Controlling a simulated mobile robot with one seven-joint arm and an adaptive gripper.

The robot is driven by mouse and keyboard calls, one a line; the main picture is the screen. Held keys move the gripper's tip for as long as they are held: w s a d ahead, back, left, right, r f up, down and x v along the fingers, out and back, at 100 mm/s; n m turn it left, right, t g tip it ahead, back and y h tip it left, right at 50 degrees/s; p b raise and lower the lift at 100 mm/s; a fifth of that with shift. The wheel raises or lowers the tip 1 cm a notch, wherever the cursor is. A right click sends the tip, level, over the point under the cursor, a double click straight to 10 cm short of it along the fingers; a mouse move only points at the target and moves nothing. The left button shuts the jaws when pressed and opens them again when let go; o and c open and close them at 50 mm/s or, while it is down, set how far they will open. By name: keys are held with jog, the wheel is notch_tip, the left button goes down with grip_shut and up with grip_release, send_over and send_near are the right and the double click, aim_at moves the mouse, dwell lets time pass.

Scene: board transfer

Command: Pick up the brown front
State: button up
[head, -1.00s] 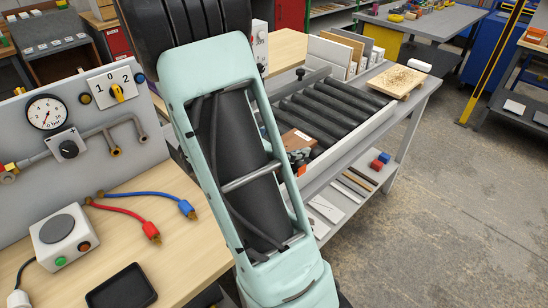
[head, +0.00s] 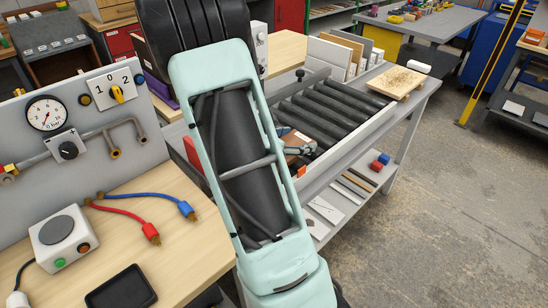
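A brown panel (head: 296,139), which looks like the brown front, lies at the near end of the black roller conveyor (head: 330,115). Only part of it shows beside my pale green arm. My gripper (head: 300,150) is at this panel, with small grey-blue parts of it showing just right of the arm. The arm hides the rest of the gripper and the panel's left side. I cannot tell whether the fingers are open or shut, or whether they touch the panel.
Upright boards (head: 345,52) stand in a rack behind the rollers. A speckled wooden board (head: 398,82) lies at the conveyor's far end. Red and blue blocks (head: 379,161) and strips sit on the shelf below. A workbench (head: 165,240) with cables is at left.

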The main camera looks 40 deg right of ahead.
jog(key=c, duration=0.5)
jog(key=shift+r, duration=0.1)
